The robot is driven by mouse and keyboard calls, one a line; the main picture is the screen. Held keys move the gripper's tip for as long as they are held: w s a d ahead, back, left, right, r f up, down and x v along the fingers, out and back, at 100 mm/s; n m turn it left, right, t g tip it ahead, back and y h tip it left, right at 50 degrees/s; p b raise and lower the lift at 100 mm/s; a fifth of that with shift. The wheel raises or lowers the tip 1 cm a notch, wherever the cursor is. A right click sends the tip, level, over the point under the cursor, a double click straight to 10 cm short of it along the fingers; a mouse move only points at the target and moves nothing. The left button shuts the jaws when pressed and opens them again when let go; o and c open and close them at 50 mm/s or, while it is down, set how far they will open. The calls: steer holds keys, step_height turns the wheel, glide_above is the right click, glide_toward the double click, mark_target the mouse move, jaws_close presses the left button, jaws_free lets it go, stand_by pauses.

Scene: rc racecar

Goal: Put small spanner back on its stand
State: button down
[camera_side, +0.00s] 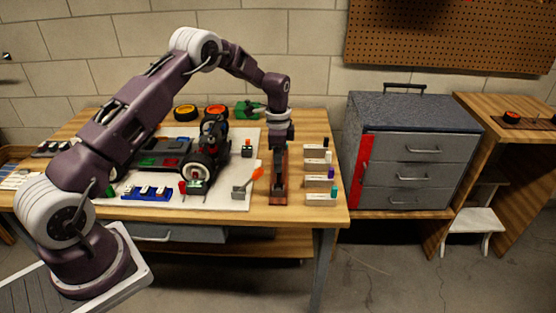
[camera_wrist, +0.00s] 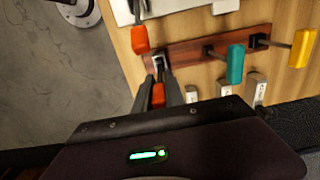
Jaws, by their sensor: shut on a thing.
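My gripper (camera_wrist: 158,84) is shut on a small tool with a red-orange handle (camera_wrist: 158,96) and a grey metal head, which I take for the small spanner. The head is at the left end of the red-brown wooden stand (camera_wrist: 183,51) in the wrist view. I cannot tell whether it is seated or only above the stand. In the side view, my gripper (camera_side: 281,140) points down over the back part of the stand (camera_side: 279,196), and the spanner is not clear there. A teal-handled tool (camera_wrist: 235,64) and a yellow-handled tool (camera_wrist: 302,47) are on the stand.
Small labelled boxes (camera_side: 318,170) line the right side of the table. The toy car (camera_side: 205,160) stands on the mat. The table edge (camera_side: 338,222) is close at the right.

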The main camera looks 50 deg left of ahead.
steer(key=shift+f, duration=0.85)
steer(key=c, duration=1.3)
jaws_free()
step_height(320, 180, up, 7)
steer(key=shift+r, duration=0.1)
